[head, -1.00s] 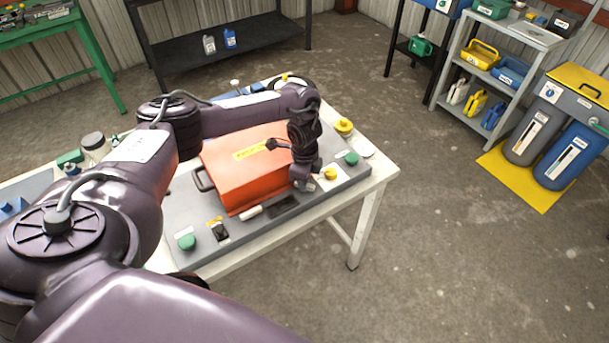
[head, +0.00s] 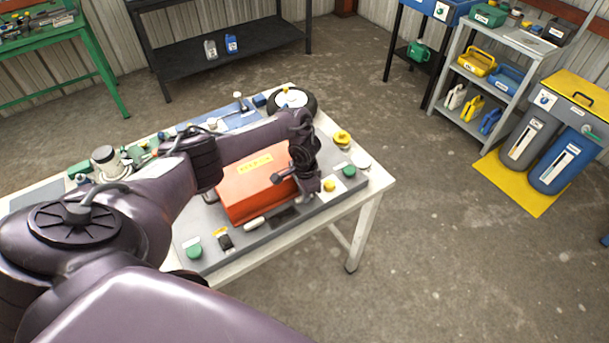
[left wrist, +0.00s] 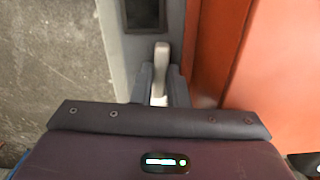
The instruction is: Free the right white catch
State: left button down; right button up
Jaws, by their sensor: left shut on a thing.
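An orange box (head: 240,200) with a yellow label sits on a grey board (head: 215,262) on a white table. My left gripper (head: 309,200) points down at the box's right front corner. In the left wrist view its fingers (left wrist: 160,88) are shut on the right white catch (left wrist: 161,60), a pale lever beside the orange wall. The catch's lower part is hidden between the fingers, and I cannot tell whether it is free. Another white catch (head: 254,223) lies at the box's front, left of a dark plate (head: 285,215). My right gripper is not in view.
A wheel-like disc (head: 290,99) and small parts lie at the table's back. Open concrete floor (head: 450,260) lies right of the table.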

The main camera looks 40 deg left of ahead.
pick_arm(q)
jog(key=shift+w+n, duration=0.1)
jog(key=shift+n, duration=0.3)
jog(key=shift+r, duration=0.1)
jog(key=c, duration=1.4)
grip_release()
jog(key=shift+c, duration=0.2)
notch_tip(320, 180, up, 8)
jog(key=shift+f, duration=0.15)
